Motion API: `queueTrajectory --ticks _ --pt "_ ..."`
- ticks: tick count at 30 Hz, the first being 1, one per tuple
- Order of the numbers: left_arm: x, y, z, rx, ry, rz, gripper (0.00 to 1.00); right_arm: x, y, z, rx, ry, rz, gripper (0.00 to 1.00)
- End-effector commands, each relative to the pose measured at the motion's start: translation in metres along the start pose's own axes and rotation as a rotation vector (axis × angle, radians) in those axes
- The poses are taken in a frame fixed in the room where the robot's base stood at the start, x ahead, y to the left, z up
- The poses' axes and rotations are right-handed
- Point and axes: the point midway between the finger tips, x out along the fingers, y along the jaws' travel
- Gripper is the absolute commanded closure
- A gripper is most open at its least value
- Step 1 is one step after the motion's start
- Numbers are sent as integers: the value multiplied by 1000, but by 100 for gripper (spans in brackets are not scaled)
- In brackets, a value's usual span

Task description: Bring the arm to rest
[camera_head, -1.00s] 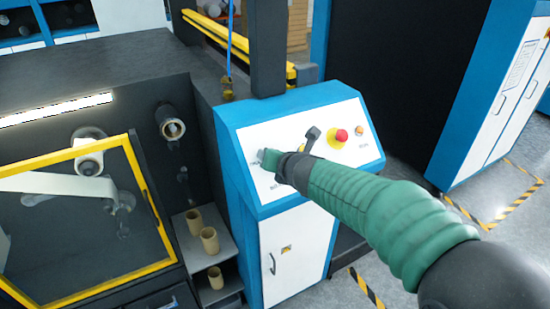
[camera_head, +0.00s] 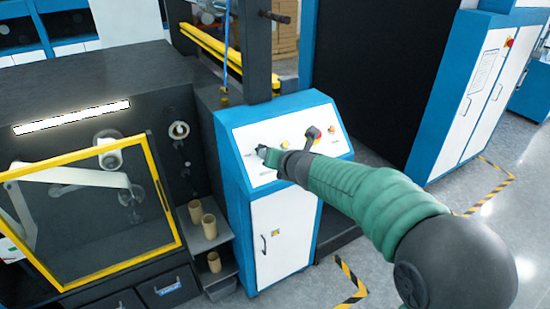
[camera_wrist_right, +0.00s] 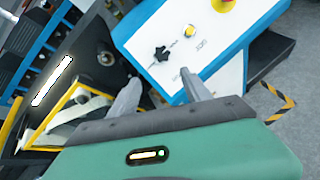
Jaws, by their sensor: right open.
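My right arm comes in from the lower right in the head view, with a green sleeve. Its gripper (camera_head: 270,158) is over the left part of the sloped white control panel (camera_head: 245,137). In the right wrist view the two fingers of my right gripper (camera_wrist_right: 160,84) are spread apart with nothing between them. A black star-shaped knob (camera_wrist_right: 161,53) is on the panel just beyond the fingertips, and a yellow button (camera_wrist_right: 188,45) is beside it. I cannot tell the exact gap from fingers to panel. My left gripper is not in view.
A yellow-framed clear guard (camera_head: 90,215) and rolls stand left. Cardboard cores (camera_head: 209,226) are on shelves beside the cabinet (camera_head: 285,235). Open floor (camera_head: 440,210) with striped tape lies right.

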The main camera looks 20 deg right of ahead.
Motion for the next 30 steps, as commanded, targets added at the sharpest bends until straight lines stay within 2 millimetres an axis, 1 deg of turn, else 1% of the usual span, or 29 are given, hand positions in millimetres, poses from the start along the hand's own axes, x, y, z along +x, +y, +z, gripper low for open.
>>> queueTrajectory --ticks 1,3,16,17,19,20,23,24,26,27,29,30 --pt "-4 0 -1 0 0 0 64 -1 0 3 1 0 -1 43" --pt "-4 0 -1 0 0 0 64 0 -1 4 1 0 0 43" --pt "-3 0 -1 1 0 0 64 -2 3 2 -9 0 1 43" --pt "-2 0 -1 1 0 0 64 -2 3 -1 -30 4 2 43" --pt "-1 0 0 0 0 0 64 -4 5 -15 -163 28 13 43" --pt "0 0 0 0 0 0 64 -5 6 -26 -266 48 23 43" --pt "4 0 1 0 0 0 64 -14 7 -84 -797 146 99 43" --pt "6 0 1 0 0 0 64 -21 7 -115 -1066 193 159 43" --pt "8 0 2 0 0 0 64 -36 1 -164 -1484 260 278 43" --pt "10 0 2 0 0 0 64 -47 -6 -196 -1756 298 376 43" --pt "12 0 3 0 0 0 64 -68 -21 -240 -2152 338 556 43" --pt "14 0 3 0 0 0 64 -83 -33 -267 -2395 351 693 43"
